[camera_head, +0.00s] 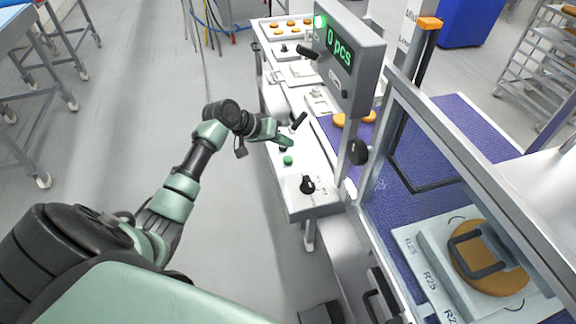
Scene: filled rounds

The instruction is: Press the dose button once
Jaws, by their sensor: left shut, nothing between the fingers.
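A green button (288,160) stands on the pale control panel (318,201) at the machine's near side. Its label is too small to read, so I cannot tell for sure that it is the dose button. My left gripper (288,142) is shut and empty, just beyond the green button in the picture. A small dark part shows under its fingertips; I cannot tell whether they touch it. A black knob (307,185) sits nearer on the same panel. The display (341,52) reads "0 pcs" in green. My right gripper is not in view.
A clear guard with a metal frame (450,150) rises right of the panel. Behind it are a purple belt (455,115) and a round golden item (490,280). Trays of round items (290,27) lie at the far end. The floor left of the panel is clear.

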